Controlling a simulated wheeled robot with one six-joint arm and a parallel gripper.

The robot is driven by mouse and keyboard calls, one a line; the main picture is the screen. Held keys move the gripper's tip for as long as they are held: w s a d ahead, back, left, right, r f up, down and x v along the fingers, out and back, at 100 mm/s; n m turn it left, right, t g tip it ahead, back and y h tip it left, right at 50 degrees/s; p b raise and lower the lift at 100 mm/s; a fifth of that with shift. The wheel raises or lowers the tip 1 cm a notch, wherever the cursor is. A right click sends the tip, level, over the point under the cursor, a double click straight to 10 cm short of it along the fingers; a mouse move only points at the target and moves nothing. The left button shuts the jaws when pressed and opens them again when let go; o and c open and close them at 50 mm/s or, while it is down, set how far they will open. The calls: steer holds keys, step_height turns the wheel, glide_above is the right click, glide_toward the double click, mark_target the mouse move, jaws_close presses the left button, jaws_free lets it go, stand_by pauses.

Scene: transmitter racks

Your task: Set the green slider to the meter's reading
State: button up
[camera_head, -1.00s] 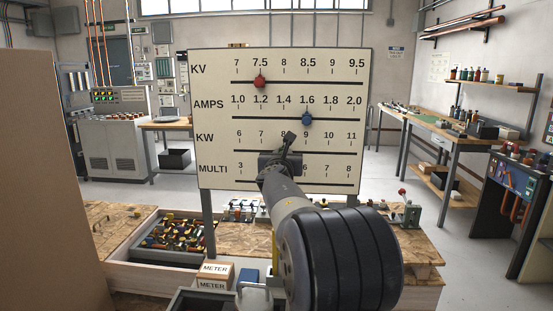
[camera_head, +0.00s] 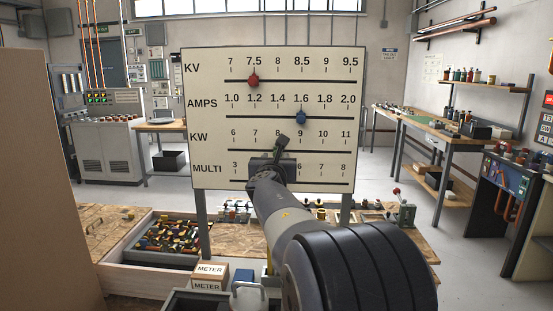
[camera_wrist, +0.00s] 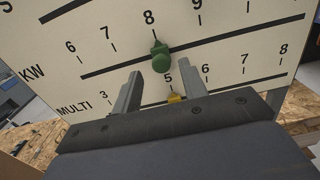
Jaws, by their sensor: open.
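A cream scale board (camera_head: 215,125) stands upright with KV, AMPS, KW and MULTI rows. In the wrist view the green slider (camera_wrist: 160,58) sits on the KW rail just below the 8 mark. My gripper (camera_wrist: 163,71) is open, one finger on each side below the green slider; I cannot tell whether either touches it. In the head view my gripper (camera_head: 283,142) is in front of the KW row and hides the green slider.
A red slider (camera_head: 253,80) is near KV 7.5 and a blue slider (camera_head: 301,118) near AMPS 1.6. A yellow slider (camera_wrist: 176,98) is below my fingers, near MULTI 5. A bin of small parts (camera_head: 127,257) is at left. A brown panel (camera_head: 40,180) blocks the far left.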

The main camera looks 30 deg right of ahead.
mark_target(275, 154)
steer(key=v, duration=0.6)
steer(key=shift+w+d, duration=0.1)
steer(key=shift+w, duration=0.05)
steer(key=p+x, duration=0.1)
steer(key=x, duration=0.9)
steer(key=shift+w+d, duration=0.2)
steer(key=shift+w, duration=0.05)
steer(key=shift+w+a, duration=0.1)
steer(key=shift+a, duration=0.05)
